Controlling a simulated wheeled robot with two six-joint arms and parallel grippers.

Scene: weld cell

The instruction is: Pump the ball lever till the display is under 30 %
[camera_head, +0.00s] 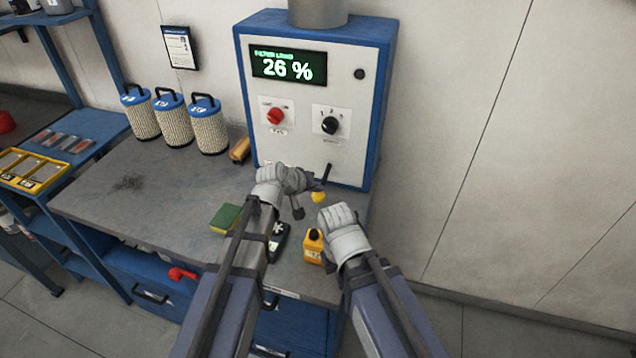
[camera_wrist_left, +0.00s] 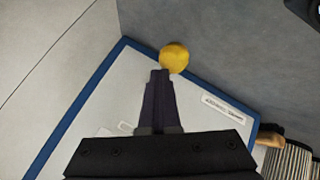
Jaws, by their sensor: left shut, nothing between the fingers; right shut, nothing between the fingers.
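The display (camera_head: 288,67) on the blue and white filter unit reads 26 %, under the words FILTER LOAD. The ball lever's yellow ball (camera_head: 319,197) is low in front of the unit, with a dark rod (camera_head: 326,173) above it. In the left wrist view the yellow ball (camera_wrist_left: 174,57) is just beyond my fingertips. My left gripper (camera_head: 312,184) is shut and empty, close by the ball; I cannot tell whether it touches. My right gripper (camera_head: 340,218) is shut and empty, lower and to the right, over the bench's right edge; its fingertips are mostly hidden.
A red knob (camera_head: 275,116) and a black knob (camera_head: 329,125) sit on the panel. Several filter cartridges (camera_head: 174,122) stand left of the unit. The bench's left part (camera_head: 100,195) is mostly clear.

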